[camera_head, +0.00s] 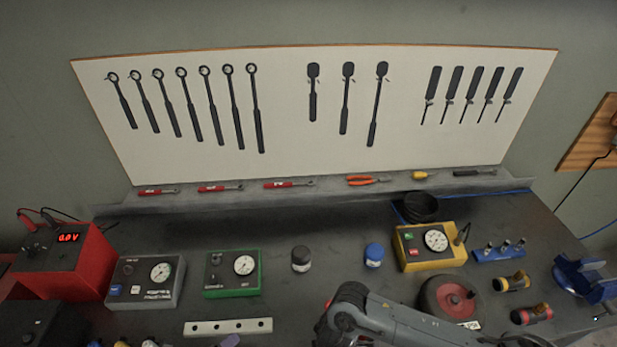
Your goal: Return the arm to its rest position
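A grey jointed arm link of mine (385,318) enters at the bottom edge, right of centre. It bends at a rounded elbow, and the lower part drops out of the picture. It looks like my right arm, but its far end is cut off. Neither gripper's fingers show, so I cannot see whether they are open or hold anything. No part of my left arm can be made out.
Nearby are a yellow gauge box (415,257), a blue-capped jar (374,255), a dark jar (300,259), a green gauge box (231,285) and a perforated bar (228,327).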

